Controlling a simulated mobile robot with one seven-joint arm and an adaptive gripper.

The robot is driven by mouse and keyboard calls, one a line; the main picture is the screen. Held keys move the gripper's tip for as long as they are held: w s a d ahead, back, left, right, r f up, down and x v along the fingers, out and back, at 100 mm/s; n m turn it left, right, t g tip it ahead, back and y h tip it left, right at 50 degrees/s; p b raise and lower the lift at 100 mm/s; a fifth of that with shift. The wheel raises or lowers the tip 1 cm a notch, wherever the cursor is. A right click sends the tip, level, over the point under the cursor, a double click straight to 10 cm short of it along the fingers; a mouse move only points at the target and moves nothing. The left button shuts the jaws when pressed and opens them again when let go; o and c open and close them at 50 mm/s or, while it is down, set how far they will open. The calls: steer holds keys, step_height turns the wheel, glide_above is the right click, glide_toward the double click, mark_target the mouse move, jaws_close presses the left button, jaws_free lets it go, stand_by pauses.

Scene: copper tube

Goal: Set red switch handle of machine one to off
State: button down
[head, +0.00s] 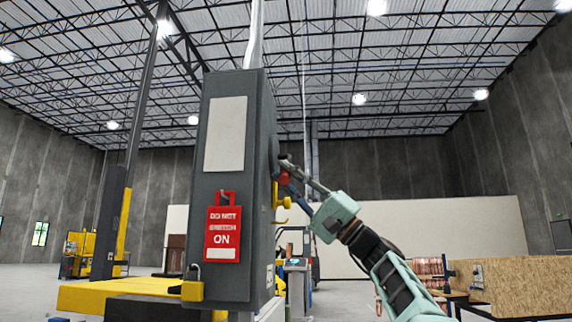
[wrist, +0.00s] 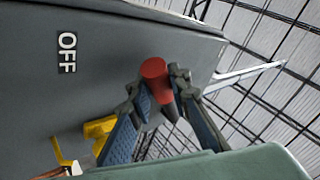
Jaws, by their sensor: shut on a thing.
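The grey machine cabinet (head: 238,140) stands upright in the middle of the head view. The red switch handle (head: 283,180) shows at its right side, partly hidden by my gripper (head: 288,172). In the wrist view the handle's red end (wrist: 155,70) sits between the two fingers of my gripper (wrist: 160,88). The fingers are shut on it. A white OFF label (wrist: 67,52) is on the grey panel, to the left of the handle. The handle's lever beyond the red end is mostly hidden.
A red DO NOT SWITCH ON tag (head: 223,234) hangs on the cabinet's front. Yellow parts (head: 284,203) stick out from the cabinet's side below the handle. A wooden crate (head: 515,284) and copper tubes (head: 428,270) stand further right.

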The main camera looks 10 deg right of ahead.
steer(key=shift+w+d+f+n+g+y+p, duration=0.15)
steer(key=shift+w+n+g+y+p, duration=0.1)
steer(key=shift+n+g, duration=0.4)
steer(key=shift+w+a+f+n+g+y+p, duration=0.15)
steer(key=shift+n+g+y+p, duration=0.1)
steer(key=shift+n+g, duration=0.35)
steer(key=shift+d, duration=0.1)
steer(key=c, duration=1.8)
jaws_free()
steer(key=shift+o, duration=0.2)
steer(key=shift+f, duration=0.1)
steer(key=shift+d+f, duration=0.1)
steer(key=v, duration=1.1)
steer(key=shift+d+f, duration=0.2)
steer(key=shift+f, duration=0.05)
steer(key=shift+s, duration=0.1)
